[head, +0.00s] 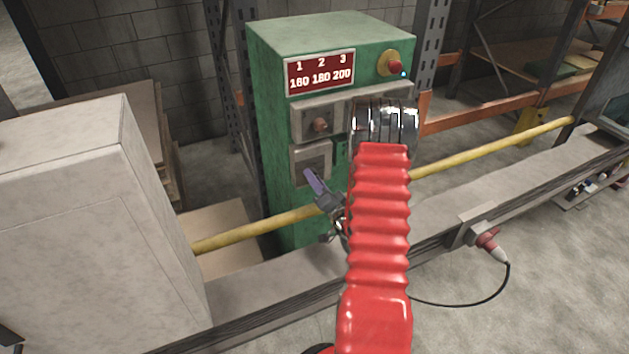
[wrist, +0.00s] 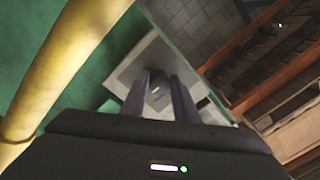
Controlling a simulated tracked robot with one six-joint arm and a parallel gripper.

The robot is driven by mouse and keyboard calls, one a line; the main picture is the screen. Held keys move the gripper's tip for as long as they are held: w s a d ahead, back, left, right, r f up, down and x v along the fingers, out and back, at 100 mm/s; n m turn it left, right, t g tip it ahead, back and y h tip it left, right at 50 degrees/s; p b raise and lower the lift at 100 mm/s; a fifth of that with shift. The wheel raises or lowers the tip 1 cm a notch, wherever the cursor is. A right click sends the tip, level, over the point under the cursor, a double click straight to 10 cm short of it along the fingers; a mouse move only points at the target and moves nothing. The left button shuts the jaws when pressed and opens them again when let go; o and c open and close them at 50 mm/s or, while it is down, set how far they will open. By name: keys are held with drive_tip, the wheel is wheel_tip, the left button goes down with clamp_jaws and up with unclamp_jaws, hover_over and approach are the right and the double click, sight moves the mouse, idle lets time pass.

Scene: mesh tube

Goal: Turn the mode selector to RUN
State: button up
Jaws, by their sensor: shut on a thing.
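In the wrist view, my gripper (wrist: 166,92) has its two purple-grey fingers on either side of a small dark knob (wrist: 157,87) on a grey plate (wrist: 128,72), and is shut on it. I take this knob to be the mode selector; no RUN marking is readable and its turn angle is unclear. In the head view, a purple finger of my gripper (head: 315,181) shows just below the lower left plate (head: 309,152) of the green cabinet (head: 320,35). My red arm hides much of the cabinet's right side. The gripped knob cannot be made out there.
A yellow pipe (head: 450,165) crosses before the cabinet, and lies close to my gripper in the wrist view (wrist: 65,60). An upper plate carries another knob (head: 320,124). A red button (head: 395,68) sits at upper right. A pale box (head: 70,190) stands left.

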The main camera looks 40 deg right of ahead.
idle(0.4)
drive_tip(key=o, duration=1.1)
drive_tip(key=shift+c, duration=0.2)
drive_tip(key=shift+s, duration=0.1)
drive_tip(key=v, duration=1.3)
drive_tip(key=shift+s, duration=0.3)
drive_tip(key=shift+a+f, duration=0.1)
drive_tip(key=shift+a, duration=0.05)
